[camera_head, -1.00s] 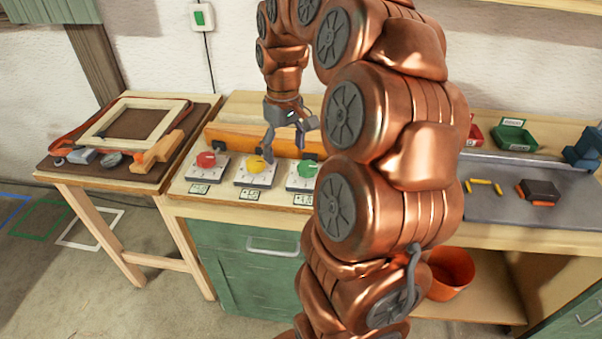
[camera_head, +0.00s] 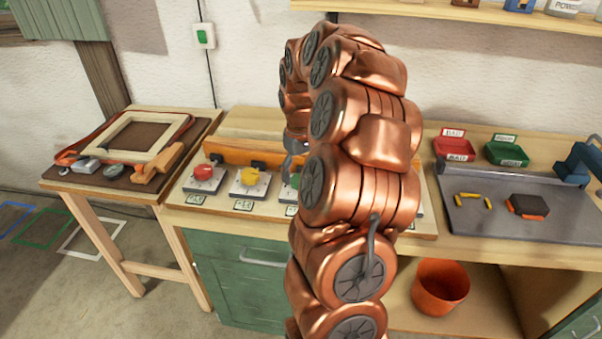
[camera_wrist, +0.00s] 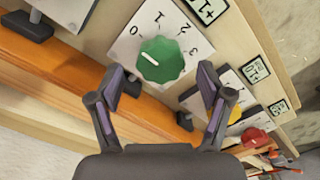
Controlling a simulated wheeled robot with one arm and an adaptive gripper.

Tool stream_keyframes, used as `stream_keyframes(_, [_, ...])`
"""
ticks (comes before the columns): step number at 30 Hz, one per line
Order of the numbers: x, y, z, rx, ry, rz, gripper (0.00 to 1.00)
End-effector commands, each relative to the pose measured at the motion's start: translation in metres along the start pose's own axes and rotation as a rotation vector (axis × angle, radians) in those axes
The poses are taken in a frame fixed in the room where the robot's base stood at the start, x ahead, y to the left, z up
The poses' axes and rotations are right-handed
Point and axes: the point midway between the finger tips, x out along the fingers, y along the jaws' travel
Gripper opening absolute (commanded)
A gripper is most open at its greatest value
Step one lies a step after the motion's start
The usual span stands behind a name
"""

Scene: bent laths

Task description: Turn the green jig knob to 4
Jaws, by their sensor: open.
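The green knob (camera_wrist: 162,60) sits on a white dial plate (camera_wrist: 127,47) with printed numbers; 1, 2 and 3 are legible. A short pale mark on the knob points toward the left of the wrist picture, away from the 3. My gripper (camera_wrist: 160,84) is open, its two fingers apart, with the knob just beyond and between the fingertips; they do not visibly touch it. In the head view the green knob (camera_head: 294,181) is mostly hidden by my arm, and only a grey part of my gripper (camera_head: 293,146) shows.
A yellow knob (camera_head: 250,176) and a red knob (camera_head: 204,172) stand left on the same bench. An orange rail (camera_wrist: 55,62) runs behind the dials. Red (camera_head: 455,150) and green (camera_head: 506,153) bins and a grey metal plate (camera_head: 530,212) lie to the right.

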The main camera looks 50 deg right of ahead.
Motion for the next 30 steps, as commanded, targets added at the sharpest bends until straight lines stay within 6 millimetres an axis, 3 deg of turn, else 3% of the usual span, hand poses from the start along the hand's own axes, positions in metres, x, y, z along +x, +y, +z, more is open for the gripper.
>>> stream_keyframes(7, [0.018, -0.002, -0.001, -0.004, 0.001, 0.000, 0.78])
stream_keyframes(16, [0.020, -0.003, -0.002, -0.006, 0.002, 0.000, 0.78])
stream_keyframes(30, [0.020, -0.002, -0.002, -0.005, 0.002, 0.000, 0.29])
